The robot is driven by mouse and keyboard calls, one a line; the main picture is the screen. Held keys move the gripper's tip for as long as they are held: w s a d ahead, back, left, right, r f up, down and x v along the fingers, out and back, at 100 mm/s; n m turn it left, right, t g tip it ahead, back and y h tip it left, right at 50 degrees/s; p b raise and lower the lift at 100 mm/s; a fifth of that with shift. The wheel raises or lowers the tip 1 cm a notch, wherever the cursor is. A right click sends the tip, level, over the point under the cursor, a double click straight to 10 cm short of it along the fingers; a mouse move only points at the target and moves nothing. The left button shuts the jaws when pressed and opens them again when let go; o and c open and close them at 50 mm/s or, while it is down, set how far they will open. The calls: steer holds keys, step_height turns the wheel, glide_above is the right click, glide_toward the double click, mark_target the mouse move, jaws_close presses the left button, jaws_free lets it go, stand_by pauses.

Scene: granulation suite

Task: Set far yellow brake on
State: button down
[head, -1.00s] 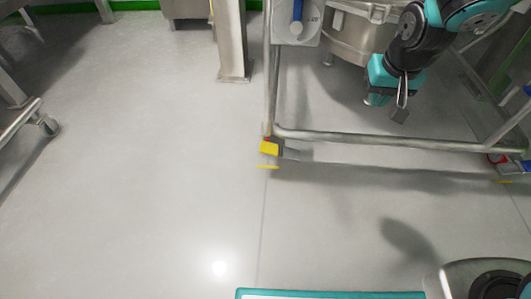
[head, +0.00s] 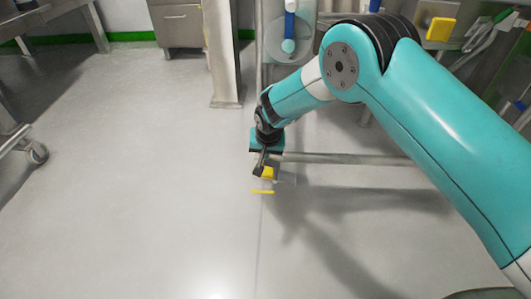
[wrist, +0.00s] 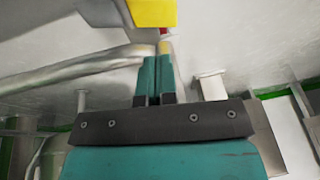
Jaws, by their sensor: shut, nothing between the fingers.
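The yellow brake (head: 268,173) is a small yellow block low at the near corner of a metal tube frame. A thin yellow strip (head: 262,192) shows at the floor just in front of it. My gripper (head: 259,168) is right at the brake in the head view and partly covers it. In the wrist view the brake (wrist: 152,12) fills the top edge, with a bit of red beside it. My gripper (wrist: 158,62) is shut and empty there, its fingertips pointing at the brake's underside. I cannot tell whether they touch it.
The tube frame's lower rail (head: 345,159) runs right from the brake corner. A steel post (head: 222,50) stands behind. Another yellow block (head: 441,28) is high at the right. A wheeled cart (head: 36,152) is at the left edge. The floor at left is open.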

steer(key=b+x, duration=0.1)
steer(key=x, duration=0.1)
steer(key=b+x, duration=0.1)
steer(key=x, duration=0.1)
steer(key=b+x, duration=0.2)
steer(key=shift+s+a+f, duration=0.25)
steer(key=shift+s+f, duration=0.1)
steer(key=shift+a+f+b, duration=0.15)
steer(key=shift+f+b, duration=0.15)
steer(key=shift+f, duration=0.1)
